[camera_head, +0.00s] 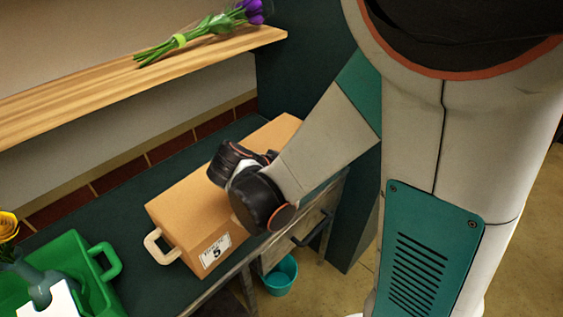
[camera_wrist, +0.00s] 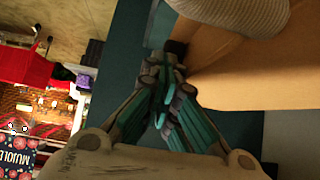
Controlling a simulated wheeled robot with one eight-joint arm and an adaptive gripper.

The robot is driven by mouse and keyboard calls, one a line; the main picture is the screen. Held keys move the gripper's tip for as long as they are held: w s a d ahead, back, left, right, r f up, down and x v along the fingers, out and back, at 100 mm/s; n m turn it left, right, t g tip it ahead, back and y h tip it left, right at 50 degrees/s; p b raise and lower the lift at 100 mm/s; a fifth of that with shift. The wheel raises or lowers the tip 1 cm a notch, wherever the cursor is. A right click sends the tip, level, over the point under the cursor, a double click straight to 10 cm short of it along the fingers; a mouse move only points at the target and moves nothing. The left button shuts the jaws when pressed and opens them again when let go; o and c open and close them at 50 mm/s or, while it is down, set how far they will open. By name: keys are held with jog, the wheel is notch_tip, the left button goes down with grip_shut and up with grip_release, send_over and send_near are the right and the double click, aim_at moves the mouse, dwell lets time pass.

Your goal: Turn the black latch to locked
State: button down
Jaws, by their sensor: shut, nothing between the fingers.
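A tan box (camera_head: 184,213) with a pale handle and a label reading 5 stands on the dark green counter in the head view. Its tan side also fills the right of the wrist view (camera_wrist: 255,80). My gripper (camera_wrist: 165,82) is shut and empty, with its teal fingers together beside the box. A small dark block (camera_wrist: 176,47) sits just beyond the fingertips against the box; it may be the black latch, but I cannot tell its setting or whether I touch it. In the head view my wrist hides the gripper and that part of the box.
A green crate (camera_head: 70,262) with a grey-green vase (camera_head: 38,277) and a yellow flower stands at left. Purple flowers (camera_head: 200,34) lie on the wooden shelf (camera_head: 90,93) above. A drawer (camera_head: 290,240) is under the counter and a teal bucket (camera_head: 281,277) on the floor.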

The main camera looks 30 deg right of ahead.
jog(key=shift+d+f+b, duration=0.25)
jog(key=shift+b, duration=0.1)
dwell(0.5)
